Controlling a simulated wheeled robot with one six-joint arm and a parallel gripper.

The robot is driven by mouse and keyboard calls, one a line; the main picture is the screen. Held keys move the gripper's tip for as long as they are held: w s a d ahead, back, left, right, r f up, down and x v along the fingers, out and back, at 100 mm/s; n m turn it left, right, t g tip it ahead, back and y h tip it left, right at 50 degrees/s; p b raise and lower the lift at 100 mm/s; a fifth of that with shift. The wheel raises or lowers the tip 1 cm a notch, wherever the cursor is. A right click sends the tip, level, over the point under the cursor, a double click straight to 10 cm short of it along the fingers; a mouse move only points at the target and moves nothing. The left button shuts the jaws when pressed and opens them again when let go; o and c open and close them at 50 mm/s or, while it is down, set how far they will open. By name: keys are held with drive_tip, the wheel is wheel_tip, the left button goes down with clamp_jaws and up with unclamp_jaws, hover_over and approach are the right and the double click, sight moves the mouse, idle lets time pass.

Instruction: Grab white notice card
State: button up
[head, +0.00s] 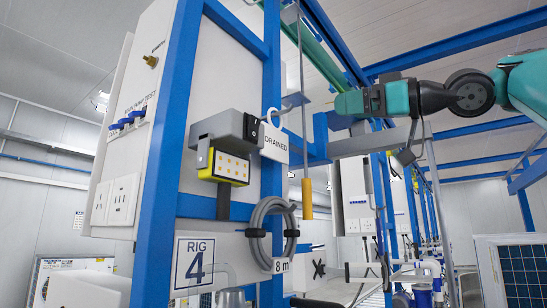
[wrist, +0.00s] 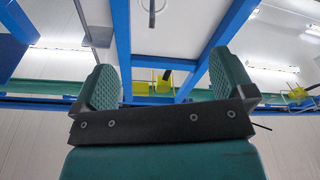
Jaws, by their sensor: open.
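The white notice card (head: 275,146) reads "DRAINED" and hangs from a pale hook at the blue post, beside a grey box. My gripper (head: 344,104) is at the end of the teal arm, right of the card and a little higher, apart from it. In the wrist view my gripper (wrist: 167,82) shows two textured teal fingers spread apart with nothing held between them. I cannot make out the card in the wrist view.
A yellow-handled tool (head: 307,199) hangs between card and arm. The blue frame post (head: 271,70) rises behind. A "RIG 4" sign (head: 194,262) is lower left.

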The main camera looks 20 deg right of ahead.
drive_tip(key=f, duration=0.1)
drive_tip(key=p, duration=0.4)
approach(280, 119)
drive_tip(key=a+f, duration=0.1)
drive_tip(key=a, duration=0.4)
drive_tip(key=p+x, duration=0.3)
drive_tip(key=x, duration=0.2)
drive_tip(key=shift+w+d, duration=0.1)
drive_tip(key=shift+d, duration=0.15)
drive_tip(key=shift+w+a+f, duration=0.15)
drive_tip(key=shift+w, duration=0.15)
drive_tip(key=shift+c, duration=0.2)
drive_tip(key=c, duration=0.5)
